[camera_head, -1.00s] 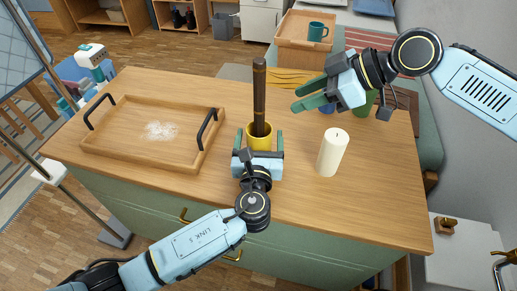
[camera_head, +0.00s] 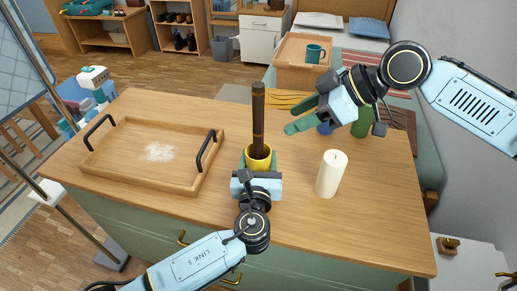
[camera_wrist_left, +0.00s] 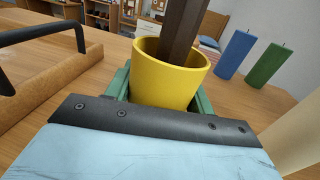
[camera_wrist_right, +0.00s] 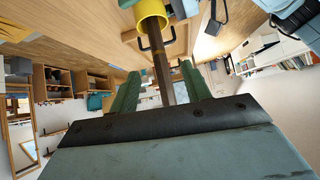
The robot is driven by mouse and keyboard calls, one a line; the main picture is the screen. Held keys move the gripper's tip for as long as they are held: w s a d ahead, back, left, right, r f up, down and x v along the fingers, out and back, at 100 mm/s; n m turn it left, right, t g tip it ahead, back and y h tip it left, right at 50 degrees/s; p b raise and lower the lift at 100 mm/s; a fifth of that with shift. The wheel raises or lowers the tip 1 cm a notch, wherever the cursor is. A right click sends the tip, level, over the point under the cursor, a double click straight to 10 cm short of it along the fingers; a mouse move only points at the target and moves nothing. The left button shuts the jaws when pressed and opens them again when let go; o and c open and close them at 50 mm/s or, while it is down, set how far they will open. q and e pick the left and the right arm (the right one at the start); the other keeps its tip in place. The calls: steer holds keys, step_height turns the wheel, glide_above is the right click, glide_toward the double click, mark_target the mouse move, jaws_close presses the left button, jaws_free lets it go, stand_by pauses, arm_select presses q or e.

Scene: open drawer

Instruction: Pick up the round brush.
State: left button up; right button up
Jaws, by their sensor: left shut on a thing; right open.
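The round brush (camera_head: 258,120) stands nearly upright in a yellow cup (camera_head: 262,163) on the wooden counter. Only its long dark brown handle shows; its lower end is hidden in the cup. My left gripper (camera_head: 258,160) is shut on the cup from the front, and its green fingers flank the cup in the left wrist view (camera_wrist_left: 165,85). My right gripper (camera_head: 296,115) is open and empty, to the right of the handle and apart from it, fingers pointing left. In the right wrist view, the handle (camera_wrist_right: 162,62) shows beyond the open fingers.
A wooden tray (camera_head: 110,168) with black handles and a white powdery patch is on the left. A white candle (camera_head: 331,174) stands close right of the cup. Blue (camera_head: 324,129) and green (camera_head: 362,123) candles stand behind, near my right gripper. The counter's front right is clear.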

mark_target(257, 105)
steer(key=s+a+r+m+t+h, duration=0.1)
steer(key=a+r+m+h, duration=0.55)
steer(key=r, duration=0.45)
steer(key=shift+m, duration=0.55)
steer(key=x, duration=0.4)
steer(key=d+x, duration=0.1)
steer(key=x, duration=0.1)
steer(key=shift+w+d+f, duration=0.1)
steer(key=x, duration=0.5)
steer(key=shift+w+a+f, duration=0.2)
steer(key=shift+w+a, duration=0.05)
jaws_close()
